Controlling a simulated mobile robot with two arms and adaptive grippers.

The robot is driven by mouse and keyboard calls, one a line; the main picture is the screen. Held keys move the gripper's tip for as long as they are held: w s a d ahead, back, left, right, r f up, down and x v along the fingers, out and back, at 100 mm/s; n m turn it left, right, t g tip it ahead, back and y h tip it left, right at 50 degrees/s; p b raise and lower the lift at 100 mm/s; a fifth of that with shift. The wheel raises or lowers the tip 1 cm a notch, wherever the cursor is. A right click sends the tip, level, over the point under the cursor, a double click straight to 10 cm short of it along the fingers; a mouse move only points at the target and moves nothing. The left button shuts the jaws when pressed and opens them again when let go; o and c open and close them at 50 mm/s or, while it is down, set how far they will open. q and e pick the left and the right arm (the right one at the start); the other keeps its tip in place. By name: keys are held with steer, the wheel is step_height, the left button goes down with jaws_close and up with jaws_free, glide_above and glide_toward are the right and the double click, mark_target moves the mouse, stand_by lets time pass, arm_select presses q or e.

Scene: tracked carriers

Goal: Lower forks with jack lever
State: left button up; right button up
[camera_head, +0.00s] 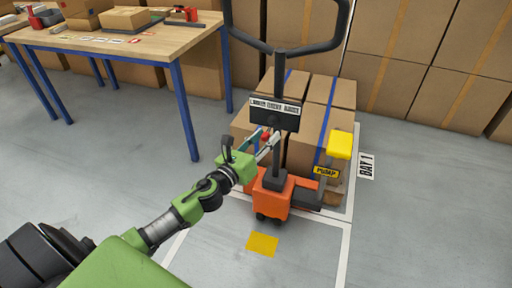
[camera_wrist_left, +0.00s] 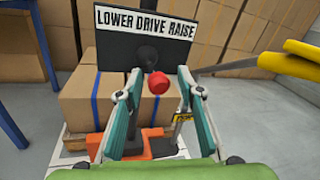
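The orange pallet jack (camera_head: 271,195) stands upright with its dark handle and a sign plate (camera_head: 274,114). In the left wrist view the plate (camera_wrist_left: 146,24) reads "LOWER DRIVE RAISE". The lever's red knob (camera_wrist_left: 158,83) shows just below the plate, near its middle. My left gripper (camera_head: 268,143) is at the jack's column, just below the plate. In the left wrist view its fingers (camera_wrist_left: 160,76) are spread, one on each side of the knob, with visible gaps. The forks are mostly hidden under the load. My right gripper is not in view.
Boxes with blue straps (camera_head: 307,125) stand behind the jack. A yellow pump pedal (camera_head: 340,145) is at its right. A wooden workbench (camera_head: 140,45) with blue legs is at left. Stacked cartons (camera_head: 400,65) line the back. The floor in front is clear, with a yellow square (camera_head: 262,244).

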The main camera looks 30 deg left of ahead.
arm_select(q)
steer(key=s, duration=1.1)
steer(key=shift+s+a, duration=0.15)
steer(key=shift+a, duration=0.25)
